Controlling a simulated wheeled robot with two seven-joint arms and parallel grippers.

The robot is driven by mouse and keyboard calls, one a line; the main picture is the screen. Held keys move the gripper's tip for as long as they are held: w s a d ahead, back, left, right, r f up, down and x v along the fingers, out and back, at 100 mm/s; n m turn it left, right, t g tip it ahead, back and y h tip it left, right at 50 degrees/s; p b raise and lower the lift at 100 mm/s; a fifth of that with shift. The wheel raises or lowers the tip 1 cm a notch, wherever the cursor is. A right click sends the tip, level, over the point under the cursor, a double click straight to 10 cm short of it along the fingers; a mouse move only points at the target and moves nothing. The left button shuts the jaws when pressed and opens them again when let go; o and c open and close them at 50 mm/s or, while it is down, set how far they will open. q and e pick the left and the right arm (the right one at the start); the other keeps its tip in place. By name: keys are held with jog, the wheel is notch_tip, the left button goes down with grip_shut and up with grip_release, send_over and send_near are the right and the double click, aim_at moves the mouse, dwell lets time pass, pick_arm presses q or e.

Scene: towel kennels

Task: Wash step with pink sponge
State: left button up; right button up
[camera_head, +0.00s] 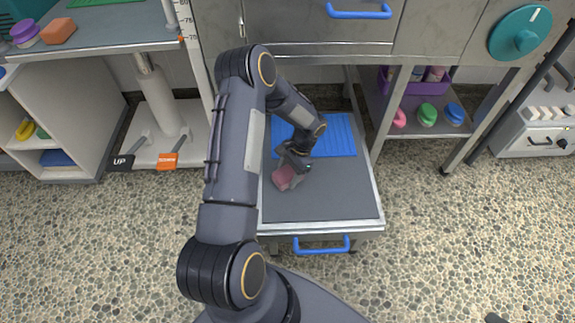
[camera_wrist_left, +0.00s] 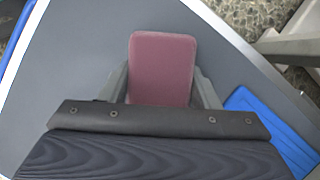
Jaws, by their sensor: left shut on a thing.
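My left gripper (camera_head: 296,163) reaches down over a low step (camera_head: 320,208) with a grey top and a blue handle on its front. It is shut on a pink sponge (camera_head: 285,178), which is at the grey top, left of its middle. The left wrist view shows the sponge (camera_wrist_left: 163,68) between the two fingers, with the grey top (camera_wrist_left: 85,70) behind it. I cannot tell whether the sponge touches the surface. My right gripper does not show.
A blue ribbed mat (camera_head: 335,136) lies at the step's far end. On the left stands a table (camera_head: 110,35) with an orange sponge (camera_head: 58,30). Foot pedals (camera_head: 167,160) are left of the step. A shelf at right holds several small items.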

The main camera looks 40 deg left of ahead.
pick_arm(q)
jog(key=shift+s+d, duration=0.3)
notch_tip(320, 180, up, 2)
jog(key=shift+r+p, duration=0.25)
jog(key=shift+p, duration=0.45)
jog(key=shift+s+r+p, duration=0.1)
jog(key=shift+r+p, duration=1.8)
jog(key=shift+r, duration=0.85)
